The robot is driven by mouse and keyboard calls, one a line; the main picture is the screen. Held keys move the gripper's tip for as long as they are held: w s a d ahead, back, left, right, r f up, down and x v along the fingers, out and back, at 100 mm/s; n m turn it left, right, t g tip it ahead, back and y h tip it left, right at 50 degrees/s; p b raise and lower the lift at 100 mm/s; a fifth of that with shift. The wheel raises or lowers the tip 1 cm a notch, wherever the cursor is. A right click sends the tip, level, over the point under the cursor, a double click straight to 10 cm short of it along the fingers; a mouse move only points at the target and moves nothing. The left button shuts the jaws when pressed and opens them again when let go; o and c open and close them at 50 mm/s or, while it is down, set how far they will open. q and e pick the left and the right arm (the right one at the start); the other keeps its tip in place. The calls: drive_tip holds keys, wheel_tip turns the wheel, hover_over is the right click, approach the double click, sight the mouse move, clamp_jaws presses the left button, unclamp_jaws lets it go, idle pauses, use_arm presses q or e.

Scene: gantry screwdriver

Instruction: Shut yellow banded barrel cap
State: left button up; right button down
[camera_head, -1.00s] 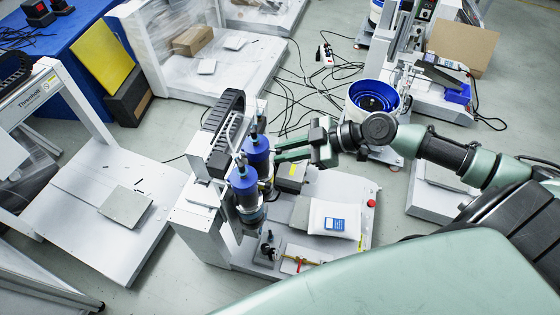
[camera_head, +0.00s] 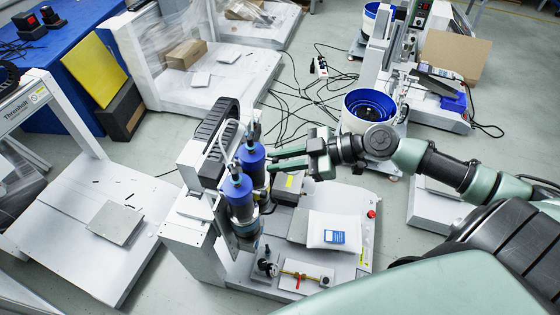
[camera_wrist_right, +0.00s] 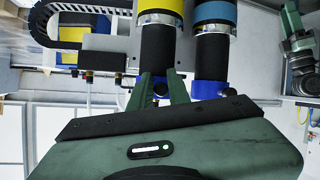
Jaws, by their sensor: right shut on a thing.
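Two dark barrels hang side by side on the gantry. The yellow banded barrel (camera_wrist_right: 158,42) shows in the right wrist view with a yellow ring at the picture's top and a black body. Its blue cap (camera_wrist_right: 162,86) is at the lower end, mostly hidden by the fingers. In the head view, the farther of the two blue caps (camera_head: 251,157) is by my fingers. My right gripper (camera_wrist_right: 163,84) is shut on the cap. In the head view, the right gripper (camera_head: 270,160) reaches in from the right. My left gripper is not in view.
The neighbouring blue banded barrel (camera_wrist_right: 210,50) with its blue cap (camera_wrist_right: 208,89) is close beside my right finger. A black cable chain (camera_head: 216,137) arches behind the barrels. A blue bowl feeder (camera_head: 368,108) stands behind my arm.

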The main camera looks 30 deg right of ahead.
drive_tip(key=shift+w+r, duration=0.15)
drive_tip(key=shift+r, duration=0.1)
drive_tip(key=c, duration=1.6)
unclamp_jaws()
drive_tip(key=shift+o, duration=1.1)
drive_tip(key=shift+w+a+f, duration=0.1)
drive_tip(key=shift+a+f, duration=0.05)
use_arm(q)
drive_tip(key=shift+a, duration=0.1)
